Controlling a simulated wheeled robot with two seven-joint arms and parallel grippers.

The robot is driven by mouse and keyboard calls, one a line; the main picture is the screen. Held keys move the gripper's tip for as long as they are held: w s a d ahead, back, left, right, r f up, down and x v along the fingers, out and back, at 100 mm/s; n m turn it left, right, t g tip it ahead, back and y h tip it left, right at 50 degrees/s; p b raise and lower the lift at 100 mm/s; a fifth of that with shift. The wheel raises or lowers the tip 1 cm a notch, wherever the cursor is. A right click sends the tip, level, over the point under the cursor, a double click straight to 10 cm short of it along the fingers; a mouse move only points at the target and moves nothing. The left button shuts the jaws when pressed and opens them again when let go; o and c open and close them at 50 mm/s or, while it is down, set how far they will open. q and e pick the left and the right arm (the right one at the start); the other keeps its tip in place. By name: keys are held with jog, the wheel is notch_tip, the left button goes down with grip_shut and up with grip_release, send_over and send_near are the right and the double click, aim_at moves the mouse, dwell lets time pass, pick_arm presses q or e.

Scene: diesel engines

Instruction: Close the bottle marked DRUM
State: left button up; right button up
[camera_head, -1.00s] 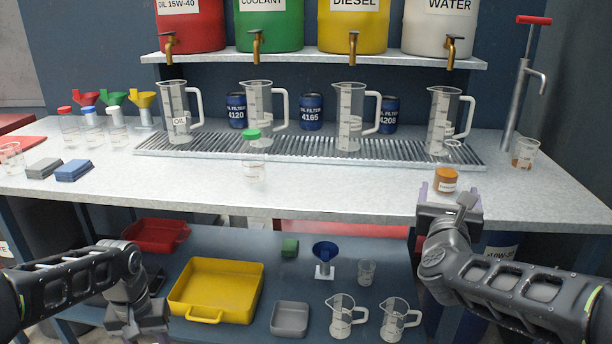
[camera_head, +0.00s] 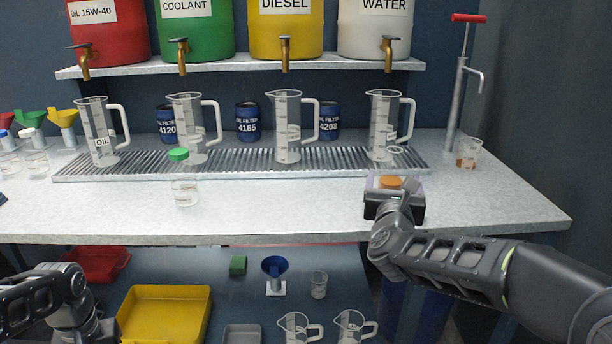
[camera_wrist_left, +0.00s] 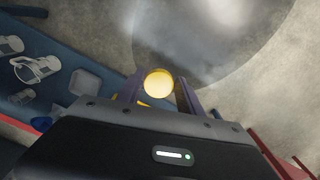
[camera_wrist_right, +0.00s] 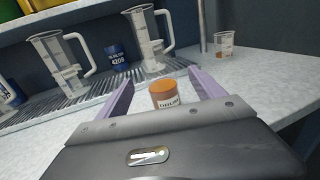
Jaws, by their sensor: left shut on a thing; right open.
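A small jar (camera_wrist_right: 168,101) with an orange-brown top surface and a white label stands on the bench. The label is hard to read but looks like DRUM. In the head view, the jar's orange top (camera_head: 390,182) shows at my right gripper (camera_head: 394,190). In the right wrist view, the fingers of my right gripper (camera_wrist_right: 160,84) are open on either side of the jar, apparently not touching it. My left gripper (camera_wrist_left: 158,88) is shut on a round yellow cap (camera_wrist_left: 158,82), low and away from the bench; the head view hides this cap.
A green-capped bottle (camera_head: 184,180) stands left on the bench. Several measuring jugs (camera_head: 296,128) stand on the ribbed tray (camera_head: 240,170). A beaker (camera_head: 467,153) and hand pump (camera_head: 460,100) are at right. A yellow tray (camera_head: 165,312) lies on the lower shelf. The front bench is largely clear.

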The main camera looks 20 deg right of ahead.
aim_at(393, 174)
pick_arm(q)
jog(key=shift+r, duration=0.15)
pick_arm(e)
jog(key=shift+x, duration=1.95)
jog(key=shift+w, duration=0.1)
pick_arm(q)
jog(key=shift+r+p, duration=0.35)
jog(key=shift+p, duration=0.1)
pick_arm(e)
jog(key=x, duration=0.5)
jog(key=shift+f, duration=0.1)
jog(key=shift+c, duration=0.4)
grip_shut()
jog(key=shift+r, duration=0.25)
